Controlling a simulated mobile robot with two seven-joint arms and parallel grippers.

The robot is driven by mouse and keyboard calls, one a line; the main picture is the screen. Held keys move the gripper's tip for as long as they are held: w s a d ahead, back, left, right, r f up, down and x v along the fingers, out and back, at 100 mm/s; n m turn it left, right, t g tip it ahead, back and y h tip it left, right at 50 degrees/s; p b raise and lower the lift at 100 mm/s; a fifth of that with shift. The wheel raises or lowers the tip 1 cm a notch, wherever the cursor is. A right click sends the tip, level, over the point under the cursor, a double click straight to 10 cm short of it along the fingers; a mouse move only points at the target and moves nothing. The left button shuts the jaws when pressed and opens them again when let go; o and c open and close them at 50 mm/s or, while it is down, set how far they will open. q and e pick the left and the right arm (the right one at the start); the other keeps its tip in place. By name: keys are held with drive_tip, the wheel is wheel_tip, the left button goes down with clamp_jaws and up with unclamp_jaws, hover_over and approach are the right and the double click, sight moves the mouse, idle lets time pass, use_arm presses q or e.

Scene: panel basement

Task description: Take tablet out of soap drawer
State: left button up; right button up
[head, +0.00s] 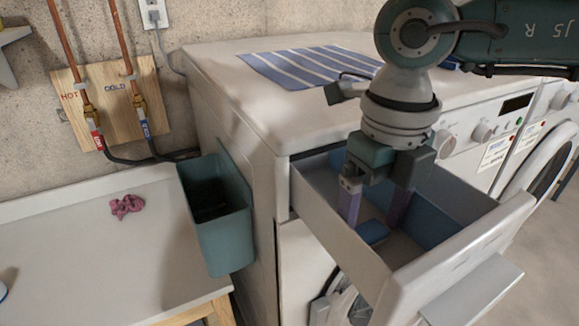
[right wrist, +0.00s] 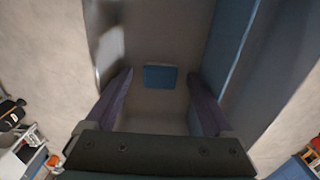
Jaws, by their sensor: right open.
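The soap drawer (head: 440,262) of the washing machine is pulled open. The tablet (head: 372,232) is a small blue block lying on the drawer's floor. It also shows in the right wrist view (right wrist: 160,77), ahead of the fingers and centred between them. My right gripper (head: 372,218) points down into the drawer with its purple fingers apart, one on each side above the tablet; the near parts of the fingers hide some of the drawer. In the right wrist view the open fingers (right wrist: 158,88) hold nothing. My left gripper is not in view.
A teal bin (head: 222,235) hangs on the machine's left side. A white counter (head: 100,260) with a crumpled pink cloth (head: 126,206) stands at left. A striped blue cloth (head: 300,68) lies on the machine top. The drawer walls stand close around my right gripper.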

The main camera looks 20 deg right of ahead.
clamp_jaws()
idle(0.7)
